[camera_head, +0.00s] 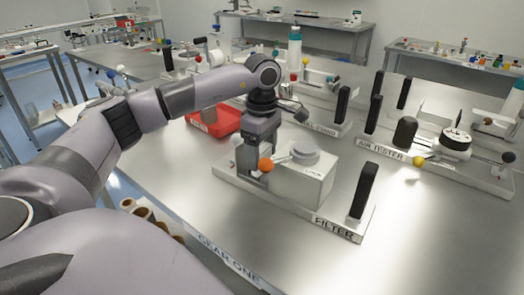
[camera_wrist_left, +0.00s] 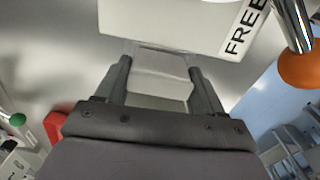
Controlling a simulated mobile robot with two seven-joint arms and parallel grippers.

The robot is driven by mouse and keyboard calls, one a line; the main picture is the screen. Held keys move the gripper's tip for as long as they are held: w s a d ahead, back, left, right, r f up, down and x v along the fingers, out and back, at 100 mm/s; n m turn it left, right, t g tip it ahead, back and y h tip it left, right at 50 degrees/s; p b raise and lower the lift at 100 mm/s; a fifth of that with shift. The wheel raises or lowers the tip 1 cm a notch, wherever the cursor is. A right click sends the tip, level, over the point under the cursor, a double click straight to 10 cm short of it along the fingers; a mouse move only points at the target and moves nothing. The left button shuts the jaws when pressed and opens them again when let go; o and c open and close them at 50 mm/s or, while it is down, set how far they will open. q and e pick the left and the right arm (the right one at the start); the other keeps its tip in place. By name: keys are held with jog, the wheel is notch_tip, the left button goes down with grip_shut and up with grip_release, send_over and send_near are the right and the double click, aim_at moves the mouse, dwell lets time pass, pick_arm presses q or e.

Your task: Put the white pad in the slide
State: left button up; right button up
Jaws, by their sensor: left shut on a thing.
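My left gripper (camera_head: 257,170) points down at the left end of the filter station, beside its white box (camera_head: 300,178). In the left wrist view, its two fingers (camera_wrist_left: 160,68) are shut on the white pad (camera_wrist_left: 160,85), a pale block between them. The pad lies close to the white box (camera_wrist_left: 175,22) with its "FREE" label; I cannot tell whether they touch. The slide cannot be made out clearly, and the gripper hides that end of the station in the head view. My right gripper is not in view.
An orange ball knob on a lever (camera_head: 266,165) is close beside my left gripper. A black upright post (camera_head: 364,190) stands at the station's right end. A red tray (camera_head: 215,122) lies behind my arm. The air tester (camera_head: 455,140) stands right. The front-right table is bare.

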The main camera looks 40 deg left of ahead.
aim_at(262, 149)
pick_arm(q)
jog(key=shift+f, duration=0.1)
jog(key=o, duration=1.1)
notch_tip(262, 149, up, 12)
dwell(0.4)
